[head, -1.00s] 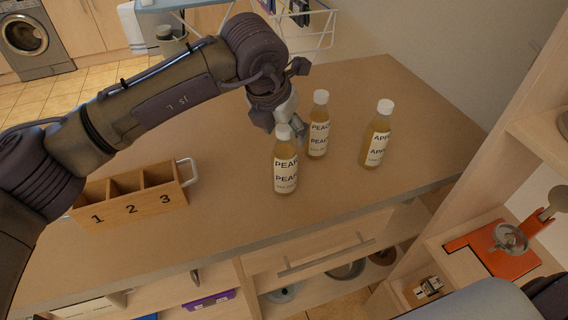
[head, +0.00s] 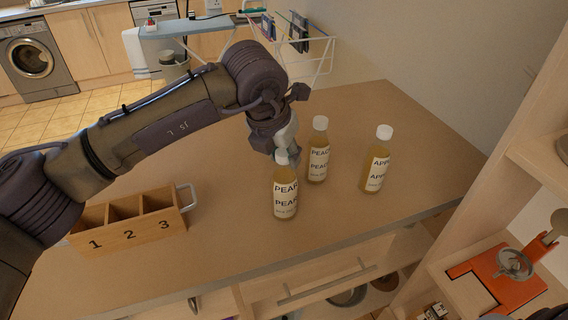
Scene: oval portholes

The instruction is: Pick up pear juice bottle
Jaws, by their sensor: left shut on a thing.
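The pear juice bottle (head: 285,196) stands upright on the wooden counter, nearest the front edge of the three bottles. It has a white cap and a pale label reading PEAR. My left gripper (head: 284,154) is behind and above it, shut on it near the neck; the fingers are partly hidden by the bottle. A peach bottle (head: 318,158) stands just behind to the right, close to the gripper. An apple bottle (head: 375,170) stands further right. My right gripper is not in view.
A wooden box (head: 130,223) with compartments numbered 1, 2, 3 and a metal handle sits on the counter (head: 235,235) at the left, under my left arm. The counter is clear between box and bottles. A shelf unit (head: 515,150) rises at the right.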

